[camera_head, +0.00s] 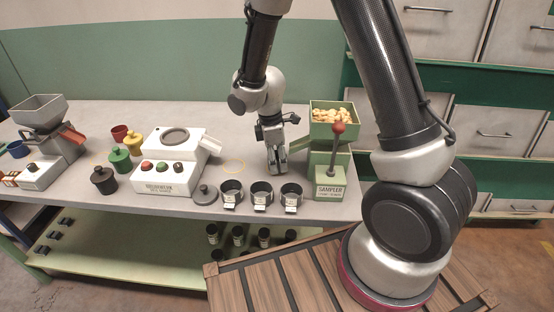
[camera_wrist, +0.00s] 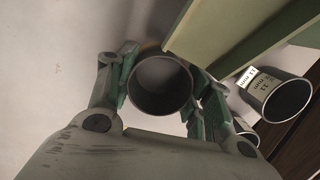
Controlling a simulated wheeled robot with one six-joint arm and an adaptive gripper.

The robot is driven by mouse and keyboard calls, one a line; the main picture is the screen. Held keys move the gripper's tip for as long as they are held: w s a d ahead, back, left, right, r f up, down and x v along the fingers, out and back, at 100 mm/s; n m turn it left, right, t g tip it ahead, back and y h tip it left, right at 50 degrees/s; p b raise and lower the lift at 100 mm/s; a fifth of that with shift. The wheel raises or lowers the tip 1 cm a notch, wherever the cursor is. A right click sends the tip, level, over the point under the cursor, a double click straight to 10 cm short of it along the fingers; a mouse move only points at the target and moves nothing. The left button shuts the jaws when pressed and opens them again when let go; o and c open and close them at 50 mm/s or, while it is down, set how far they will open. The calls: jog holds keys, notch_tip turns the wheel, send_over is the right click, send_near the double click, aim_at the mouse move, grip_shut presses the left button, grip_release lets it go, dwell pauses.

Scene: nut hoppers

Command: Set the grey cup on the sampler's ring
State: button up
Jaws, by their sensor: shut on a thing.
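My gripper (camera_head: 277,168) is low over the table, just left of the green sampler (camera_head: 330,188). In the wrist view my gripper (camera_wrist: 162,92) is shut on a round grey cup (camera_wrist: 162,84), whose dark hollow inside faces the camera. The fingers press on its left and right sides. In the head view the cup is hard to make out between the fingers. The sampler has a red-knobbed lever and a hopper of nuts; its green side also shows in the wrist view (camera_wrist: 222,35), close to the held cup. I cannot make out the sampler's ring.
Three dark labelled cups (camera_head: 262,194) stand along the table's front edge, near the sampler. A white machine (camera_head: 168,178) with buttons, a dark lid (camera_head: 205,194) and several coloured pots are to the left.

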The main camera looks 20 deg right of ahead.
jog(key=shift+f, duration=0.2)
jog(key=o, duration=0.9)
jog(key=shift+c, duration=0.2)
notch_tip(320, 180, up, 12)
jog(key=a, duration=0.1)
jog(key=s+d+r+m+t+y, duration=0.1)
jog(key=s+d+r+m, duration=0.25)
jog(key=r, duration=0.25)
jog(key=s+d+r+m+t, duration=0.1)
jog(key=s+d+r+m, duration=0.2)
jog(key=d+r, duration=0.2)
jog(key=s+d+r+m+t, duration=0.1)
jog(key=s+d+r+m, duration=0.2)
jog(key=s, duration=0.4)
jog(key=s+d+r+m+t, duration=0.1)
jog(key=s+d+r+m, duration=0.1)
jog(key=s+d+m, duration=0.2)
jog(key=s+m, duration=0.2)
jog(key=s, duration=0.1)
jog(key=shift+s+d+r, duration=0.2)
jog(key=shift+s+r, duration=0.1)
jog(key=shift+r, duration=0.1)
